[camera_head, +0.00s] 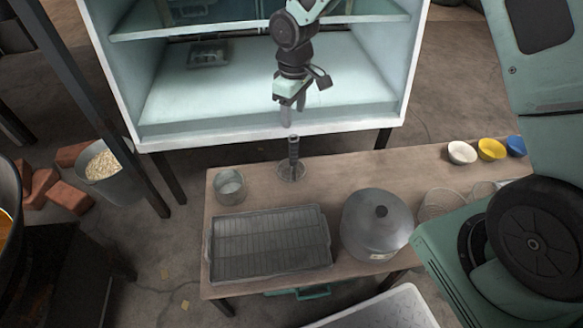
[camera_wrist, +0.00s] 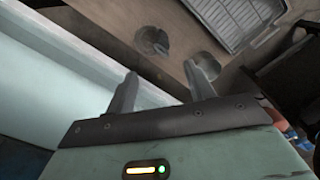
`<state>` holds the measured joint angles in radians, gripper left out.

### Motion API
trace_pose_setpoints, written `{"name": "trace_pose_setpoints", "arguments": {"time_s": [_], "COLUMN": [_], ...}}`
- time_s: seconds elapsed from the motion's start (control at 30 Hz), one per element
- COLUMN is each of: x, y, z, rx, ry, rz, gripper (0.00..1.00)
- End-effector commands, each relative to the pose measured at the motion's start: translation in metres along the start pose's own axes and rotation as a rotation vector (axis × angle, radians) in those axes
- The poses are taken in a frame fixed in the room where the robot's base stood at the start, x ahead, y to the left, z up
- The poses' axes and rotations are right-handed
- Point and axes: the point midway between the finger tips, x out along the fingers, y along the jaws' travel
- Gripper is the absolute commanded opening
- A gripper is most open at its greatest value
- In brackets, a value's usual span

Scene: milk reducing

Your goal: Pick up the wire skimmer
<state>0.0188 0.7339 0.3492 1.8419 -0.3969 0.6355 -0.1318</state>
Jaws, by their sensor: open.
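The wire skimmer (camera_head: 290,172) stands near the back edge of the wooden table, its dark handle pointing up from a round wire head. It also shows in the wrist view (camera_wrist: 151,41), above and beyond my fingertips. My gripper (camera_head: 291,114) is open and empty. In the head view it hangs in front of the pale cabinet, above the skimmer handle and apart from it. In the wrist view my gripper (camera_wrist: 161,74) shows its two fingers spread with nothing between them.
The wooden table (camera_head: 340,175) also holds a metal cup (camera_head: 229,187), a rack tray (camera_head: 267,245), a lidded pot (camera_head: 377,225) and several small bowls (camera_head: 491,149). The cabinet (camera_head: 270,125) stands close behind the table. The table's back middle is mostly clear.

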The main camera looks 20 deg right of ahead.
Motion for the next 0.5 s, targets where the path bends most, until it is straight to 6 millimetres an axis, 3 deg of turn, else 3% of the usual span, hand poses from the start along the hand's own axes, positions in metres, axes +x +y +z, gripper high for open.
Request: {"name": "trace_pose_setpoints", "arguments": {"time_s": [0.03, 0.2, 0.3, 0.5], "x": [0.015, 0.050, 0.066, 0.080], "y": [-0.001, -0.001, -0.001, -0.001], "z": [0.001, 0.001, 0.000, 0.000], "rx": [-0.001, 0.000, 0.001, 0.000], "ry": [-0.002, -0.002, -0.001, 0.001], "rz": [-0.002, -0.001, -0.001, 0.000], "gripper": [0.54, 0.54, 0.54, 0.54]}}
